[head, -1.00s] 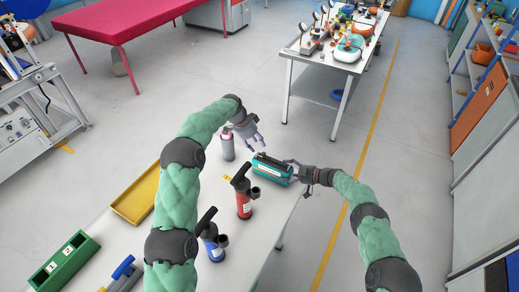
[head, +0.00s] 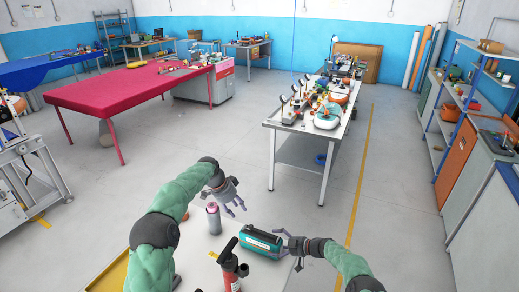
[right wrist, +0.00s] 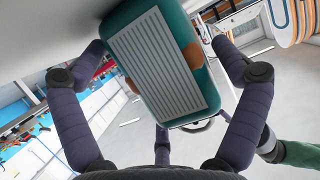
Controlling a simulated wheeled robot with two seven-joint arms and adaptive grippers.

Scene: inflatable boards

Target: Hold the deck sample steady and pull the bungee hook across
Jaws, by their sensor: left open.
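The deck sample, a teal block (head: 260,240) with a white label, lies near the far right edge of the light table. In the right wrist view its ridged pale panel (right wrist: 155,65) and brown side patches fill the centre. My right gripper (head: 283,240) is at the block's right end, its fingers spread on either side of it; I cannot tell whether they touch. My left gripper (head: 238,208) is open and empty, above the table behind the block and beside a bottle. I cannot make out the bungee hook.
A grey bottle with a pink top (head: 214,218) stands left of the block. A red and black pump (head: 231,272) stands in front of it. A yellow tray (head: 110,274) is at the lower left. Open floor lies beyond the table.

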